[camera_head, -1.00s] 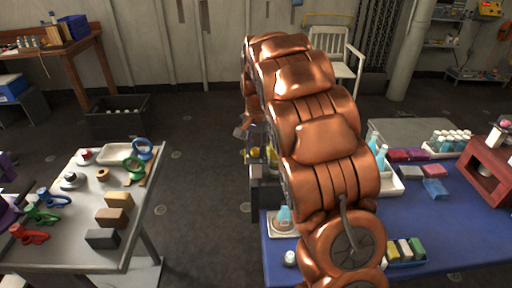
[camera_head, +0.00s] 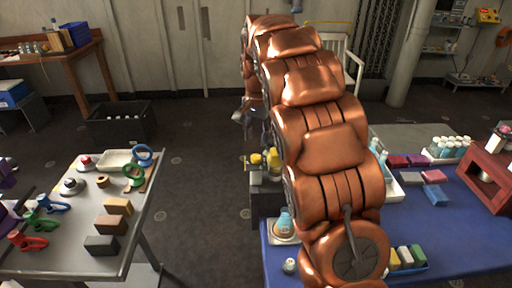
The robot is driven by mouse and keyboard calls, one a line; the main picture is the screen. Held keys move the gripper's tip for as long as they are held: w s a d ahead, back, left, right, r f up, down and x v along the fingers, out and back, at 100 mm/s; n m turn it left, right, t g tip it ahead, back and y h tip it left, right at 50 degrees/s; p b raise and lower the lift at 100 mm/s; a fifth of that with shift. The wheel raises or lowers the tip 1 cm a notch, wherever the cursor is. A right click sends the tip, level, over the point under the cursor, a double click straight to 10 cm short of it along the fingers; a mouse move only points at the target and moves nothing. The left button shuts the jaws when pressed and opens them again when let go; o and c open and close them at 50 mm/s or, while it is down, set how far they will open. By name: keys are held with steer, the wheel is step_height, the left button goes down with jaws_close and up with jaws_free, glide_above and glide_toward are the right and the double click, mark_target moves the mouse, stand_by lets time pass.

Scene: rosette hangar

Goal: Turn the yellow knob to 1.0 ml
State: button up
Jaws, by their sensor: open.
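Yellow parts, probably the yellow knob (camera_head: 273,158), show at the left edge of my copper arm. They sit on a dark grey device (camera_head: 265,182) by the far left corner of the blue table. My arm hides part of the device, and no scale or ml marking can be read. My gripper (camera_head: 245,114) is small in the head view, above and beyond the yellow parts. It is open and apart from them, with nothing seen between its fingers.
The blue-topped table (camera_head: 445,236) on the right holds bottles, coloured blocks and a red wooden frame (camera_head: 486,174). A grey table (camera_head: 60,246) on the left carries clamps, rings and blocks. The floor between the tables is clear. A black crate (camera_head: 120,125) stands behind.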

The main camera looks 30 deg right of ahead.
step_height(320, 180, up, 5)
steer(key=shift+r, duration=0.1)
stand_by(0.3)
steer(key=shift+s, duration=0.1)
stand_by(0.3)
